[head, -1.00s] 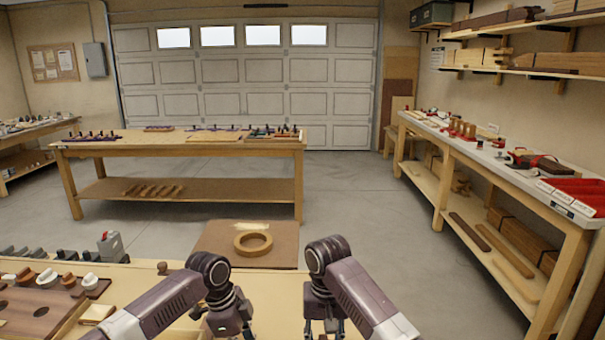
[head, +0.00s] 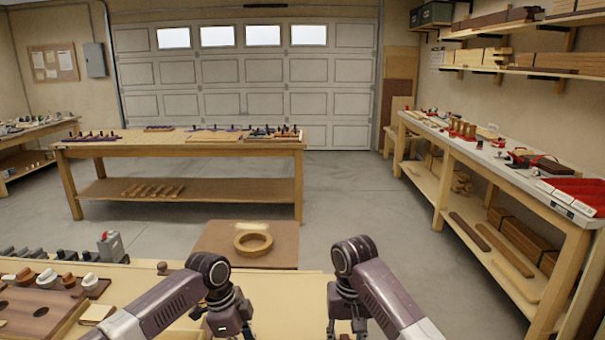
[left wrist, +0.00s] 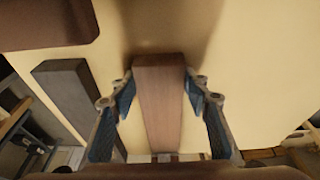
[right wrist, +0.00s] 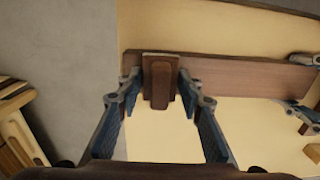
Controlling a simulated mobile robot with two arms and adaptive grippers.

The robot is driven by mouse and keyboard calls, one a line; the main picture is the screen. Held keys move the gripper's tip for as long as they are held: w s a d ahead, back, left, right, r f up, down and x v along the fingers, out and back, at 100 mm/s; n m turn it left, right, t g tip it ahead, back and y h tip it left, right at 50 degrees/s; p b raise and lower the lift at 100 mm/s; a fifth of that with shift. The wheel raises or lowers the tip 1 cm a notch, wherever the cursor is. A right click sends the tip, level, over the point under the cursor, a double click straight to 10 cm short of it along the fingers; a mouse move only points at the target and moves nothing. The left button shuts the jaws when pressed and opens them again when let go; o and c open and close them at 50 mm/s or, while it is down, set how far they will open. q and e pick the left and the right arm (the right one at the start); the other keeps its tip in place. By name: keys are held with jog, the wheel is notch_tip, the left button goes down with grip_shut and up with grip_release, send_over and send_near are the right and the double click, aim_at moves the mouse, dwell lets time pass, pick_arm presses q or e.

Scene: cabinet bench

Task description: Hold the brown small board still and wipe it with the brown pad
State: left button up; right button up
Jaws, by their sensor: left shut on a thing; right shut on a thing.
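The brown small board (left wrist: 160,100) lies on the pale bench top, between the fingers of my left gripper (left wrist: 160,92), which is shut on it. In the right wrist view the board (right wrist: 240,75) runs sideways, with my left gripper (right wrist: 305,115) at its right part. My right gripper (right wrist: 160,92) is shut on the brown pad (right wrist: 160,80). The pad overlaps the board near its left end; whether it touches is hard to tell.
A dark grey block (left wrist: 75,95) and a dark brown piece (left wrist: 45,22) lie left of the board. A holed brown board (head: 35,312) and several small items fill the bench's left side. A tan ring (head: 253,244) lies on a brown panel (head: 215,240) beyond the bench.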

jog(key=shift+d, duration=1.5)
jog(key=shift+r, duration=0.1)
jog(key=shift+w+r, duration=0.1)
jog(key=shift+r, duration=5.35)
pick_arm(q)
jog(key=o, duration=1.1)
jog(key=shift+o, duration=0.2)
